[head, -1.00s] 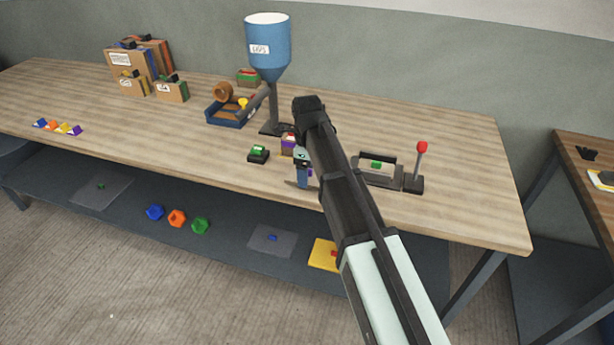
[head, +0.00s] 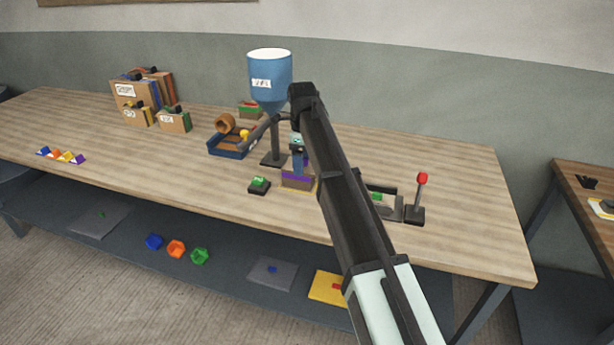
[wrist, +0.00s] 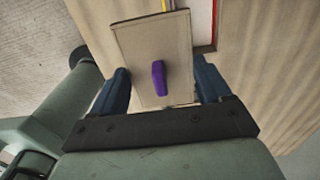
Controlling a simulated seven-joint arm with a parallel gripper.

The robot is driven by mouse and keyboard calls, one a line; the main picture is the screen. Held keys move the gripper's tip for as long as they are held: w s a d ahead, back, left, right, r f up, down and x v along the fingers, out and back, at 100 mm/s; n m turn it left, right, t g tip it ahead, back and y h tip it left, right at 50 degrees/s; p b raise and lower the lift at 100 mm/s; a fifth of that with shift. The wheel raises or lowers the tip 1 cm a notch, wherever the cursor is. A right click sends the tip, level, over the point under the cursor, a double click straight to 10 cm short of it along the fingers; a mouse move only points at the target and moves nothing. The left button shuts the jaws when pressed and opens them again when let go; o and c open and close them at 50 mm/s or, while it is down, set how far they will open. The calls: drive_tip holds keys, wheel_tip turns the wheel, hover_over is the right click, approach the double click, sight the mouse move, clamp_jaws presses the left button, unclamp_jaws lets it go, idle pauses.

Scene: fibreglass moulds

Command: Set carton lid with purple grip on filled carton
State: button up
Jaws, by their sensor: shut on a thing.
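The carton lid (wrist: 150,40) is a flat brown board with a purple grip (wrist: 159,78) in its middle. In the wrist view it lies between the two blue fingers of my gripper (wrist: 160,88), which is shut on it. In the head view my gripper (head: 298,168) is at a small brown carton with a purple band (head: 297,182), on the bench right of a green button. My gripper and arm partly hide the carton. I cannot tell whether the lid touches the carton, and its contents are not visible.
A blue hopper (head: 270,82) stands behind the carton. The green button box (head: 259,186) is close on its left. A lever with a red knob (head: 421,180) stands to the right. A blue tray (head: 229,145) and closed cartons (head: 175,121) are further left. The front left bench is mostly clear.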

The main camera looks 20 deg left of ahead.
drive_tip(key=w+a+r, duration=0.1)
drive_tip(key=w+a, duration=0.2)
drive_tip(key=w, duration=0.3)
drive_tip(key=shift+s+a+f, duration=0.1)
drive_tip(key=shift+s+f, duration=0.05)
drive_tip(key=shift+f, duration=1.2)
drive_tip(key=shift+s+a+f, duration=0.1)
drive_tip(key=shift+f, duration=1.2)
drive_tip(key=shift+f, duration=0.25)
drive_tip(key=o, duration=1)
drive_tip(key=shift+c, duration=0.2)
